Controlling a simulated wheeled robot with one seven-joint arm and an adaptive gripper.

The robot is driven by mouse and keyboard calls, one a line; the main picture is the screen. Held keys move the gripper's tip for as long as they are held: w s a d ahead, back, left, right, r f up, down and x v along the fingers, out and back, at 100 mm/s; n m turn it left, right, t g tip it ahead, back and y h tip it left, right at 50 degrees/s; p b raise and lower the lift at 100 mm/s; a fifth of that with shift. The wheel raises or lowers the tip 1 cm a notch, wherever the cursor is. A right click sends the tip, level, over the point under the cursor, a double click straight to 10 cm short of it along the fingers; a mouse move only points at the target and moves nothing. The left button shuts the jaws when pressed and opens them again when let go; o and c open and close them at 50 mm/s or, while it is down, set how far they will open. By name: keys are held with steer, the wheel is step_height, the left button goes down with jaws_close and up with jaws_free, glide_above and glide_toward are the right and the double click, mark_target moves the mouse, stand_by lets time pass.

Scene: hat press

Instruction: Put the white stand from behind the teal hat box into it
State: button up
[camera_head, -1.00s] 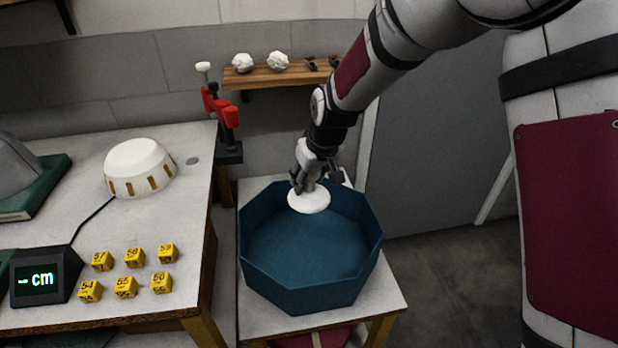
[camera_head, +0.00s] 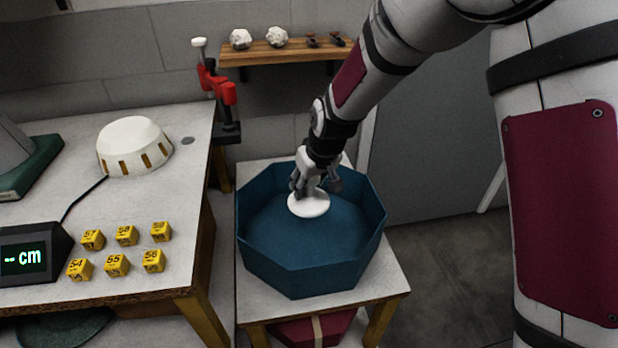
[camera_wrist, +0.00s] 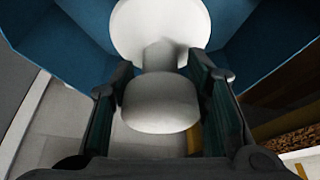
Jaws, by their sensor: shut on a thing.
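The teal hat box (camera_head: 340,250) is an open eight-sided box on a small white table. The white stand has a round disc base (camera_head: 309,204) and a rounded knob end. My gripper (camera_head: 311,188) is shut on the stand, with the disc facing down over the back part of the box's inside. In the wrist view the stand's knob end (camera_wrist: 160,105) sits between the two finger pads, and the disc shows beyond it against the teal walls. I cannot tell whether the disc touches the box floor.
The small table (camera_head: 390,285) has a narrow bare margin around the box. A workbench at the left holds a white dome (camera_head: 134,146), several yellow number blocks (camera_head: 115,265) and a cm display (camera_head: 25,258). A red clamp (camera_head: 222,88) and a wooden shelf (camera_head: 270,52) are behind.

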steer(key=shift+f+b, duration=4.05)
steer(key=shift+f, duration=2.1)
steer(key=shift+f+b, duration=0.3)
steer(key=shift+f, duration=0.1)
steer(key=o, duration=1.2)
steer(key=shift+o, duration=0.2)
